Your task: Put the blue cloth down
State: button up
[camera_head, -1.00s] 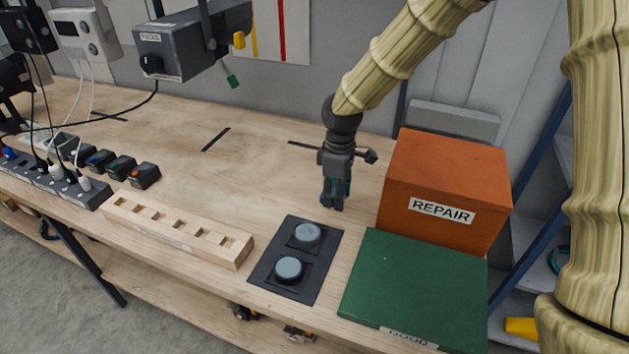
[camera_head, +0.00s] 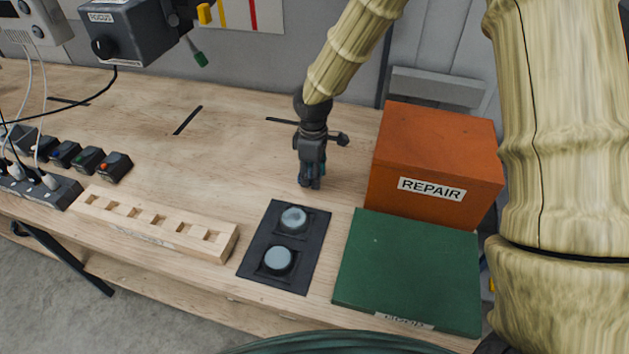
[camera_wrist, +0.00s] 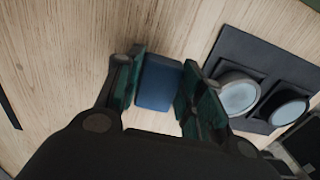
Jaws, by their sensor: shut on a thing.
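The blue cloth (camera_wrist: 158,82) shows in the wrist view as a small, compact dark-blue piece between my fingers. My gripper (camera_head: 310,183) is shut on it, with a teal-padded finger on each side. In the head view my gripper points down over bare wood, left of the orange REPAIR box and behind the black pad. The cloth is mostly hidden by the fingers there. I cannot tell whether it touches the bench top (camera_head: 235,165).
The orange REPAIR box (camera_head: 445,150) stands right of my gripper, with a green box (camera_head: 410,270) before it. A black pad (camera_head: 258,262) holds two round grey buttons. A slotted wooden block (camera_head: 155,222) lies left. Bare wood is free left of my gripper.

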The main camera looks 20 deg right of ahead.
jog(key=shift+w+d+f, duration=0.1)
jog(key=shift+w+f, duration=0.05)
jog(key=shift+f, duration=0.3)
jog(key=shift+d+f+p, duration=0.1)
jog(key=shift+f+p, duration=0.2)
jog(key=shift+f, duration=0.05)
jog(key=shift+s+f, duration=0.5)
jog(key=shift+s, duration=0.15)
jog(key=shift+w+f, duration=0.35)
jog(key=shift+f, duration=0.1)
jog(key=o, duration=1.2)
jog(key=shift+c, duration=0.2)
jog(key=shift+o, duration=0.5)
jog(key=shift+s+r, duration=0.15)
jog(key=shift+s, duration=0.05)
jog(key=shift+w, duration=0.15)
